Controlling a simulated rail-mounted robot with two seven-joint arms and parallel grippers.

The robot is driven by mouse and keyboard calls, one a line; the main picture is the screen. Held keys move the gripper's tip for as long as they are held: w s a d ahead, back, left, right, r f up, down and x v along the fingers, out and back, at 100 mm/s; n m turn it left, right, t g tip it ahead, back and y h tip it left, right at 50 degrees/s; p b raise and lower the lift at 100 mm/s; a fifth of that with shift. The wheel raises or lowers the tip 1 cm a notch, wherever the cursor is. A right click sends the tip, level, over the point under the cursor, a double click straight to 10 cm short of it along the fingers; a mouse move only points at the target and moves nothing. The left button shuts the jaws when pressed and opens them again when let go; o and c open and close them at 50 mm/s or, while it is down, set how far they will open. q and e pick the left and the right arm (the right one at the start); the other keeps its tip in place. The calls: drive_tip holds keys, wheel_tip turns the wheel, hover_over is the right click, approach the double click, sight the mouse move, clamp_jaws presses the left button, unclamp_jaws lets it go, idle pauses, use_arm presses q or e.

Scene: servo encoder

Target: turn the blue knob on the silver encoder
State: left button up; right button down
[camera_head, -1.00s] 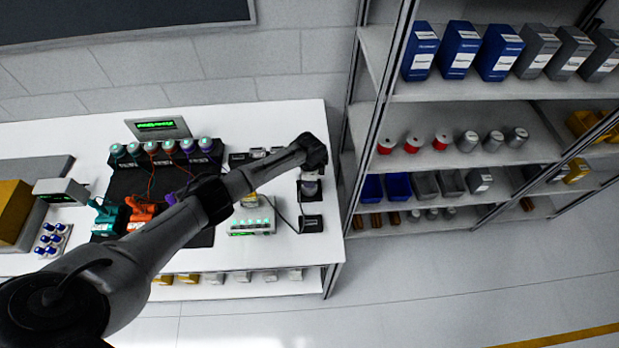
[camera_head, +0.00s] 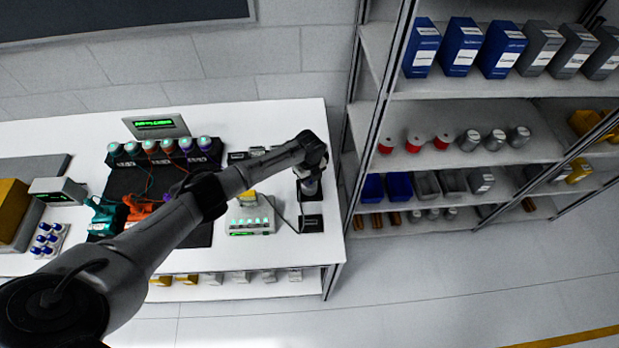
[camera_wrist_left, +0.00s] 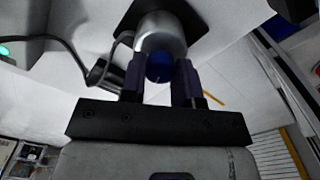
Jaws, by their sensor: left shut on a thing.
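The silver encoder (camera_wrist_left: 160,35) shows in the left wrist view as a silver cylinder on a dark base. Its blue knob (camera_wrist_left: 159,68) faces the camera, between my left gripper's fingers. My left gripper (camera_wrist_left: 160,82) is shut on the blue knob, with one finger on each side of it. In the head view my left gripper (camera_head: 309,186) points down at the encoder near the table's right end. The wrist hides the knob there. My right gripper does not show in either view.
A device with several green lights (camera_head: 250,222) stands left of the encoder. A small black box (camera_head: 312,224) sits in front of it, with a cable nearby. The shelf rack (camera_head: 470,90) stands to the right of the white table (camera_head: 335,235).

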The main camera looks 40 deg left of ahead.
use_arm(q)
drive_tip(key=shift+r+m+b, duration=0.15)
drive_tip(key=shift+m+b, duration=0.15)
drive_tip(key=shift+m, duration=1.5)
drive_tip(key=o, duration=0.9)
drive_tip(key=shift+o, duration=0.2)
wheel_tip(320, 180, up, 14)
drive_tip(key=shift+f+n, duration=0.2)
drive_tip(key=shift+n, duration=0.1)
